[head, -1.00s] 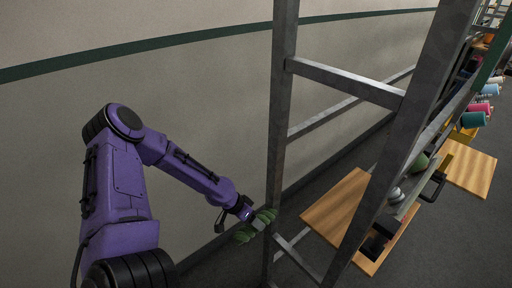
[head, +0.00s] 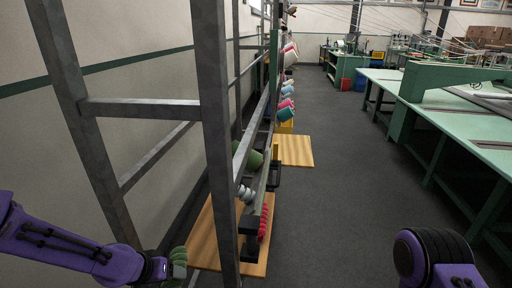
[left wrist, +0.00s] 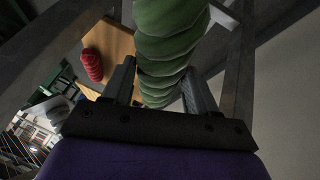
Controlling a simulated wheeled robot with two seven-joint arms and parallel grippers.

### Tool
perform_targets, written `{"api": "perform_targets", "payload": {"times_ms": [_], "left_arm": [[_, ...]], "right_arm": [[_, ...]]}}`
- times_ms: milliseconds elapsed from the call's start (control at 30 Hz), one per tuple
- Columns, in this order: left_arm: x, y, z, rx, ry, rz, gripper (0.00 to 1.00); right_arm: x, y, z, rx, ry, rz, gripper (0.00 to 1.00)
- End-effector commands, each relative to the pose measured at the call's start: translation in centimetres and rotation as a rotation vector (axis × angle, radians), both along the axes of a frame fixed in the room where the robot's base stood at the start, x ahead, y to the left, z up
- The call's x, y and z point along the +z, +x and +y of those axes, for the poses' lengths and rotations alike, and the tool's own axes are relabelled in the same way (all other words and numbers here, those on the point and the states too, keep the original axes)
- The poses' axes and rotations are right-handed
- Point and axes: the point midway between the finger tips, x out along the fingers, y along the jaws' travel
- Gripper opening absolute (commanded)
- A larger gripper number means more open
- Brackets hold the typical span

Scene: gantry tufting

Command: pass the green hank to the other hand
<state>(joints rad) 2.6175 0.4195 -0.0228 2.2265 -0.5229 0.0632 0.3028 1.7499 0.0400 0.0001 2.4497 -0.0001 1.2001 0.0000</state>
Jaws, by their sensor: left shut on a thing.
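The green hank (head: 179,257) is a twisted, ribbed green bundle at the lower left of the head view. My left gripper (head: 168,268) is shut on it. In the left wrist view the green hank (left wrist: 170,45) stands between the two dark fingers of my left gripper (left wrist: 158,88) and runs out past the top edge. Part of the hank is hidden by the gripper in the head view. My right arm shows only as a purple and black part at the lower right of the head view; its gripper is out of view.
A grey metal frame (head: 215,130) rises close beside my left gripper. Behind it are a wooden board (head: 210,238) and a red hank (head: 264,222). Another board (head: 294,150) lies farther back. The floor aisle (head: 345,170) is clear; a long green table (head: 400,85) stands right.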

Motion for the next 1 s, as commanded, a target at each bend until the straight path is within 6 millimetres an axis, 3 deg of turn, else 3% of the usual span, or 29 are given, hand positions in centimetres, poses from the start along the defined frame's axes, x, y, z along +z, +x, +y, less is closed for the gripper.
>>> {"api": "perform_targets", "payload": {"times_ms": [33, 100, 200, 600, 667, 800, 900, 1000], "left_arm": [[-0.2, 0.1, -1.8, -0.039, -0.001, -0.006, 0.25], [0.5, 0.1, -3.8, -0.106, -0.005, -0.004, 0.25], [1.3, 0.2, -5.3, -0.173, -0.005, 0.000, 0.25], [2.0, 0.6, -5.4, -0.191, -0.003, 0.005, 0.25], [0.5, 0.4, -5.5, -0.192, -0.007, 0.012, 0.25], [-5.7, -1.1, -5.6, -0.194, -0.015, 0.019, 0.25], [-9.2, -2.2, -5.4, -0.192, -0.010, 0.014, 0.25], [-10.7, -2.9, -5.3, -0.191, -0.004, 0.006, 0.25]], "right_arm": [[-2.1, 0.0, 0.0, 0.000, 0.000, 0.000, 0.43], [-3.2, 0.0, 0.0, 0.000, 0.000, 0.000, 0.43], [-4.0, 0.0, 0.0, 0.000, 0.000, 0.000, 0.43], [-4.1, 0.0, 0.0, 0.000, 0.000, 0.000, 0.43], [-4.1, 0.0, 0.0, 0.000, 0.000, 0.000, 0.43], [-4.1, 0.0, 0.0, 0.000, 0.000, 0.000, 0.43], [-4.1, 0.0, 0.0, 0.000, 0.000, 0.000, 0.43], [-4.1, 0.0, 0.0, 0.000, 0.000, 0.000, 0.43]]}}
